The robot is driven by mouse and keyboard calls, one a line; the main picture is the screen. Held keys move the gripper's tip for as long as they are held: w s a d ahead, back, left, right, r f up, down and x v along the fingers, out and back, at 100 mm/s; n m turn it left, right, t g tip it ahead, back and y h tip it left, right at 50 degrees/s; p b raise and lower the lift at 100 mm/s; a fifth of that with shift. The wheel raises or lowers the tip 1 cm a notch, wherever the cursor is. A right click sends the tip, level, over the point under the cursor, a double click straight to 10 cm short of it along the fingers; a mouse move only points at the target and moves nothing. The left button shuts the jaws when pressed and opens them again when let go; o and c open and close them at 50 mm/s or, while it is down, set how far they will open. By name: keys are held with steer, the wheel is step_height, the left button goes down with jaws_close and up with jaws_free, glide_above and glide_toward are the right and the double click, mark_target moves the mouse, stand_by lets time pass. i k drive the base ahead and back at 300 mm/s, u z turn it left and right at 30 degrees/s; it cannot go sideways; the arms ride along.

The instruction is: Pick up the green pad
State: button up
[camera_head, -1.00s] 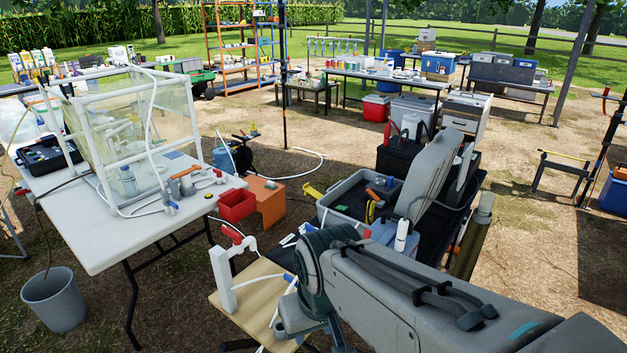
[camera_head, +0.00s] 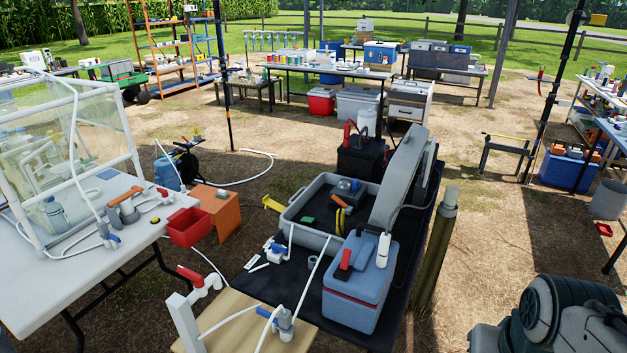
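A small flat dark green piece (camera_head: 308,221) lies on the floor of the grey tray (camera_head: 285,226) in the middle of the view; it may be the green pad. My arm shows at the lower right corner, well apart from both. My gripper is outside the picture, so its state and contents are hidden.
A blue-grey cooler (camera_head: 352,305) stands on the dark mat (camera_head: 262,287) in front of the tray. An olive tube (camera_head: 436,250) stands upright to its right. A white table (camera_head: 75,275) with a clear enclosure is at left. Bare ground lies open at right centre.

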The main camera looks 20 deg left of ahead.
mark_target(222, 194)
steer(key=z, duration=0.6)
steer(key=i, duration=6.95)
steer(key=u, duration=2.45)
steer(key=i, duration=0.95)
steer(key=z, duration=0.05)
